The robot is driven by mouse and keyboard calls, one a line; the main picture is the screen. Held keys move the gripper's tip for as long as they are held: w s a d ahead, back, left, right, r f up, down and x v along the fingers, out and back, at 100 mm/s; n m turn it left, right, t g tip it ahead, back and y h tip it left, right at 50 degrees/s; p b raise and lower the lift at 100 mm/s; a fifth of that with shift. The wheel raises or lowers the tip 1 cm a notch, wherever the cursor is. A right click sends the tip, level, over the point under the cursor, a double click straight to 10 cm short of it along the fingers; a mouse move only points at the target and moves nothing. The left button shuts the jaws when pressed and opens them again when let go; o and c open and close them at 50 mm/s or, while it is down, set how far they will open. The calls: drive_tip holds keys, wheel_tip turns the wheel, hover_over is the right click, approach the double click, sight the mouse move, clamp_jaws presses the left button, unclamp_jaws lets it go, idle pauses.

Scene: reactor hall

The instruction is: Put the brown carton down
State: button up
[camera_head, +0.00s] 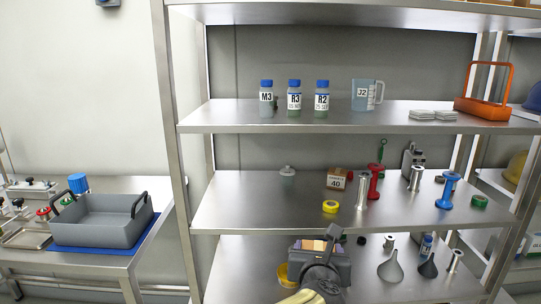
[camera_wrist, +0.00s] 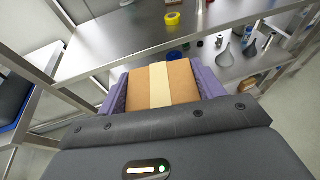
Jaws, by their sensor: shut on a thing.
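The brown carton (camera_wrist: 178,85) with a pale tape stripe is between the purple fingers of my gripper (camera_wrist: 162,82) in the wrist view. My gripper is shut on it. In the head view my gripper (camera_head: 318,247) is in front of the steel shelf unit, at about the height of the lower shelf (camera_head: 245,262). Only a small orange-brown part of the carton (camera_head: 313,244) shows there, the rest hidden by my gripper. I cannot tell whether the carton touches anything below.
The middle shelf (camera_head: 255,205) has bare room at its left. It holds a small box marked 40 (camera_head: 338,180), a yellow tape roll (camera_head: 330,206) and metal cylinders. Funnels (camera_head: 391,268) stand on the lower shelf. A grey tray (camera_head: 105,225) is on the left table.

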drive_tip(key=w+a+f, duration=0.1)
drive_tip(key=w+f, duration=0.3)
drive_tip(key=f, duration=0.3)
drive_tip(key=w+a+f, duration=0.1)
drive_tip(key=w+f, duration=0.2)
drive_tip(key=f, duration=0.4)
drive_tip(key=d+f+m+h, duration=0.1)
drive_tip(key=d+f, duration=0.3)
drive_tip(key=f, duration=0.4)
drive_tip(key=d+f+h, duration=0.1)
drive_tip(key=d+f, duration=0.2)
drive_tip(key=f, duration=0.5)
drive_tip(key=w+r+n+y+p, duration=0.3)
drive_tip(key=r+y+p, duration=0.1)
drive_tip(key=r+p, duration=1.5)
wheel_tip(320, 180, up, 4)
drive_tip(key=shift+r+y, duration=0.25)
drive_tip(key=shift+y, duration=0.05)
drive_tip(key=shift+w, duration=0.1)
drive_tip(key=s+f, duration=0.5)
drive_tip(key=f, duration=0.6)
drive_tip(key=s+f, duration=0.5)
drive_tip(key=f, duration=0.6)
drive_tip(key=shift+s+f, duration=0.2)
drive_tip(key=shift+s, duration=0.1)
